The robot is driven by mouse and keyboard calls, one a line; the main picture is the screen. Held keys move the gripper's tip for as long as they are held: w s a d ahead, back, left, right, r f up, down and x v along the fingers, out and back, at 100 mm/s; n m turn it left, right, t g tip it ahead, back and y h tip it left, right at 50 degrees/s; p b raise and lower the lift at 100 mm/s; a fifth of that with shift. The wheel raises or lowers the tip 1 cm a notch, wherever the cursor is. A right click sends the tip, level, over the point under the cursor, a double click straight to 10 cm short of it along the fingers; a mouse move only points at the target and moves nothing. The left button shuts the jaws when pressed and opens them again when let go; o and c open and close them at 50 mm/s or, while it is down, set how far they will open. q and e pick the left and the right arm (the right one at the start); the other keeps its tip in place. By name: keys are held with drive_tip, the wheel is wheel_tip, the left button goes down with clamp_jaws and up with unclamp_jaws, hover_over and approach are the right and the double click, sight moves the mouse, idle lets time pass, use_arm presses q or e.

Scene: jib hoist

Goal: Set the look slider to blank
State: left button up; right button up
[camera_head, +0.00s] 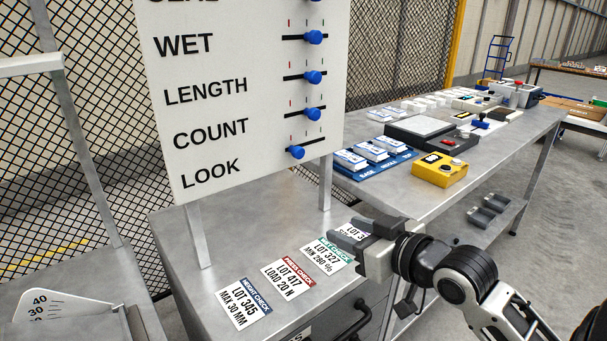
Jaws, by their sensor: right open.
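The look slider (296,152) is a blue knob on the bottom row of the upright white board (235,110), to the right of the word LOOK. No position label that reads "blank" can be made out. The knob sits left of the count knob (312,114) above it. My right gripper (350,236) is open, low in front of the board and to the right of the look slider, above the lot cards. It is apart from the slider. My left gripper is out of view.
Other blue knobs for wet (313,37) and length (313,77) sit above. Lot cards (290,278) lie on the grey table below the board. A yellow box (439,169) and a blue tray (376,168) stand on the bench at right. Metal posts hold the board up.

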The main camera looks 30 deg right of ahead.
wheel_tip(320, 180, up, 8)
drive_tip(key=w+d+t, duration=0.1)
drive_tip(key=d+t, duration=0.1)
drive_tip(key=t, duration=0.1)
drive_tip(key=p, duration=0.3)
approach(301, 153)
drive_tip(key=shift+y, duration=0.3)
drive_tip(key=w, duration=0.9)
drive_tip(key=shift+a, duration=0.3)
